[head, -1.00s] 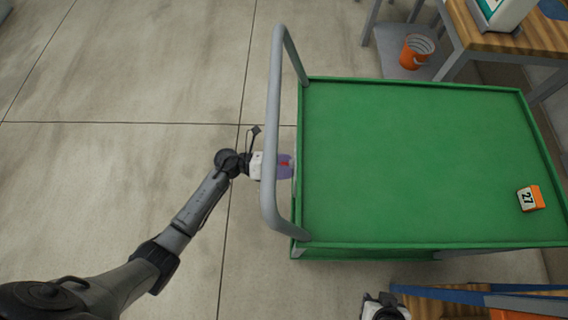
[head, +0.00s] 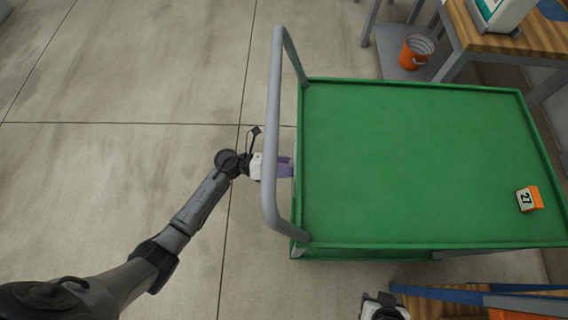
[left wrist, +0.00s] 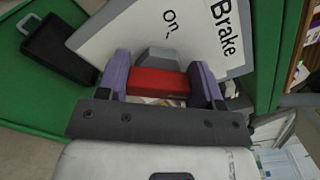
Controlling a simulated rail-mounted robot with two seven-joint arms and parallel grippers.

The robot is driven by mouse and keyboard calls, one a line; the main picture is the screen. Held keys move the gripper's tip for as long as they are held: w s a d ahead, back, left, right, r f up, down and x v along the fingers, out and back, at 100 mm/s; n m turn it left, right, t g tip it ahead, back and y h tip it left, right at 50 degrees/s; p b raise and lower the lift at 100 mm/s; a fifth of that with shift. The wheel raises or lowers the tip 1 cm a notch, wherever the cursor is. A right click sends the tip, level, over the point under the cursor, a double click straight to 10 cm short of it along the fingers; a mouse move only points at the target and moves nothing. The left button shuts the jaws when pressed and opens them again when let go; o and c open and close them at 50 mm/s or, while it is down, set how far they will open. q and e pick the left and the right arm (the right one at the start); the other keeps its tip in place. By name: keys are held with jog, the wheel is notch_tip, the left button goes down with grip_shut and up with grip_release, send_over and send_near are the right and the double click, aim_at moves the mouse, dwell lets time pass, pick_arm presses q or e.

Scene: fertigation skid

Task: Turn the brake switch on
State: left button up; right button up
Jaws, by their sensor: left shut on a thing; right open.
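The brake switch has a red lever (left wrist: 158,82) on a grey base (left wrist: 158,57), beside a white plate lettered "Brake" and "On" (left wrist: 105,42). It is on the end of the green cart (head: 420,160), below the grey handle. My left gripper (head: 284,167) reaches past the handle to this end. In the left wrist view, its purple fingers (left wrist: 163,82) are shut on the red lever, one on each side. In the head view the lever is hardly visible. My right gripper (head: 384,308) is partly in view at the bottom edge, open; its fingertips are not clear.
The grey handle (head: 271,130) arches close over my left gripper. An orange and white block marked 27 (head: 529,199) lies on the cart's top. A black tray (left wrist: 58,48) shows in the left wrist view. An orange bucket (head: 416,52) stands behind. The floor at left is clear.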

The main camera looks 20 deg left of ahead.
pick_arm(q)
jog(key=n+p, duration=0.2)
jog(key=shift+w+a+r+n, duration=0.1)
jog(key=shift+r+n, duration=0.05)
jog(key=shift+n, duration=0.25)
jog(key=n+p, duration=0.4)
jog(key=n, duration=0.1)
jog(key=shift+f+n, duration=0.2)
jog(key=shift+n, duration=0.1)
jog(key=n+p, duration=0.2)
jog(key=n, duration=0.3)
jog(key=shift+f, duration=0.2)
jog(key=shift+f+n+p, duration=0.15)
jog(key=shift+n+p, duration=0.65)
jog(key=shift+n, duration=1)
jog(key=shift+f+n, duration=0.1)
jog(key=shift+n, duration=0.2)
jog(key=o, duration=0.9)
